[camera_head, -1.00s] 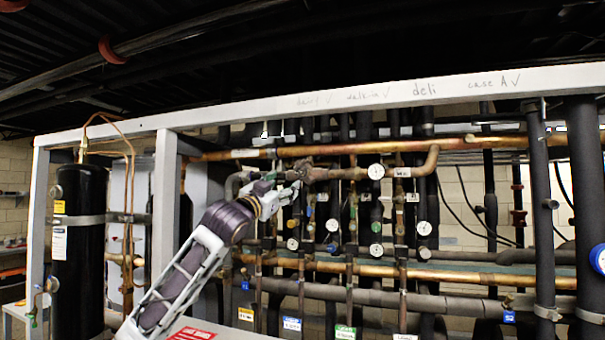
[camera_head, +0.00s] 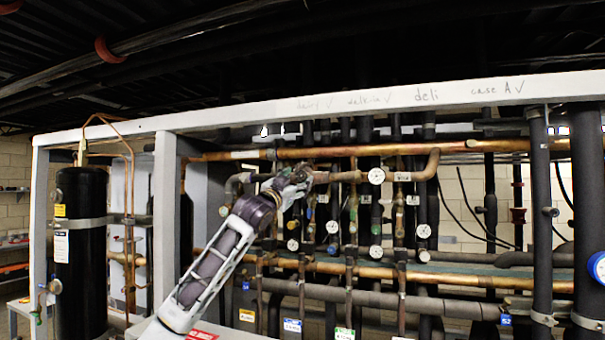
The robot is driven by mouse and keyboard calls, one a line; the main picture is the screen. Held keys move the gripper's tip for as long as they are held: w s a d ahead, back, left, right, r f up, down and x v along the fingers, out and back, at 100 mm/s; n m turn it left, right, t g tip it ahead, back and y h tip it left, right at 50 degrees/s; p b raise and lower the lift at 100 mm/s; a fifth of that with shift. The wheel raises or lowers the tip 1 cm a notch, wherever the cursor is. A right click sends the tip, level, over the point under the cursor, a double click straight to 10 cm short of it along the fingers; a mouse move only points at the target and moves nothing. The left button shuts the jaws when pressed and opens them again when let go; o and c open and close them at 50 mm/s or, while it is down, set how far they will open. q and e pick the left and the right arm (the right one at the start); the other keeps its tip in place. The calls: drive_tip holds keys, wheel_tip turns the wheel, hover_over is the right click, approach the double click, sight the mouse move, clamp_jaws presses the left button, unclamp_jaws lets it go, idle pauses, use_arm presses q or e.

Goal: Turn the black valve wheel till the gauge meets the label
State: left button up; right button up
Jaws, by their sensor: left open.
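My left gripper (camera_head: 303,179) is open, up at the left end of the upper copper pipe assembly in the rack. It is small in the picture, and its fingers overlap the pipe fittings there. I cannot tell whether they touch anything. I cannot make out the black valve wheel clearly; the gripper and wrist cover part of this area. A round white-faced gauge (camera_head: 376,175) sits on the upper copper pipe, right of the gripper. A small white label (camera_head: 402,176) is on the pipe just right of that gauge. The gauge's needle is too small to read. My right gripper is out of view.
Several more gauges, such as one at the lower right (camera_head: 424,231), hang among dark vertical pipes. A pale frame beam (camera_head: 430,96) crosses above, and a pale post (camera_head: 165,215) stands left of my arm. A black tank (camera_head: 82,260) stands far left.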

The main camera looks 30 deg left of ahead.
sight(301, 178)
use_arm(q)
drive_tip(key=shift+p+x, duration=0.9)
drive_tip(key=shift+x, duration=1.35)
drive_tip(key=c, duration=1.1)
